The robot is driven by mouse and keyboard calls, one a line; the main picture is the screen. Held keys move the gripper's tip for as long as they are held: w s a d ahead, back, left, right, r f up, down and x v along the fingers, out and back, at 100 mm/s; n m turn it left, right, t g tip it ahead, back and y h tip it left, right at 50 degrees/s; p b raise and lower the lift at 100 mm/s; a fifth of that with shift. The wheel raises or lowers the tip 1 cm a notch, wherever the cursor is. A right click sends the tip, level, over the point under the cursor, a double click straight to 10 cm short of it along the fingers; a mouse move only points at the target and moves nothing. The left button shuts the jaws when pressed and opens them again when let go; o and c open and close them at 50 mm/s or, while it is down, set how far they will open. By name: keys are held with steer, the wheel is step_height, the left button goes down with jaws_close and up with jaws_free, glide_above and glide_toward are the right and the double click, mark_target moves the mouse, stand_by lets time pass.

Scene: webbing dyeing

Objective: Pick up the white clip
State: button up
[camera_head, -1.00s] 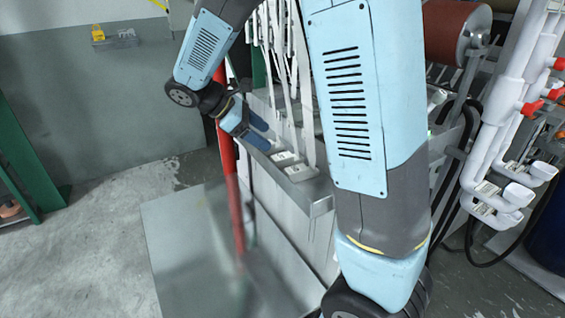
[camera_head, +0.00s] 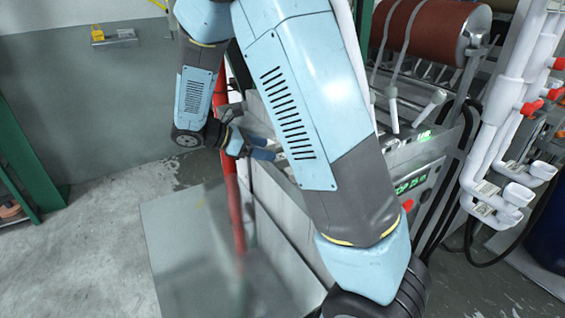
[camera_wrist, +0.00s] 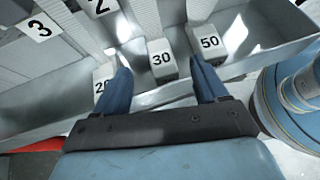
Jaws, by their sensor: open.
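My gripper (camera_head: 264,148) is open at the edge of the metal machine, with its blue fingers spread. In the wrist view, my gripper (camera_wrist: 158,65) points at a metal tray (camera_wrist: 150,97) holding white numbered blocks. The white block marked 30 (camera_wrist: 161,62) lies ahead between the fingertips, with a gap visible on each side. The block marked 50 (camera_wrist: 209,45) is by the right fingertip. The block marked 20 (camera_wrist: 103,80) is partly hidden behind the left finger. I cannot tell which piece is the white clip. My arm hides most of this spot in the head view.
White tags marked 3 (camera_wrist: 40,27) and 2 (camera_wrist: 99,6) are on pale straps beyond the tray. A red pole (camera_head: 231,190) stands beside my gripper. A brown roller (camera_head: 425,28) and white pipes (camera_head: 500,150) are at right.

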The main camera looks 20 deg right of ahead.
mark_target(281, 156)
steer(key=shift+x, duration=3.3)
steer(key=c, duration=1.2)
steer(key=shift+o, duration=0.2)
steer(key=shift+r, duration=0.1)
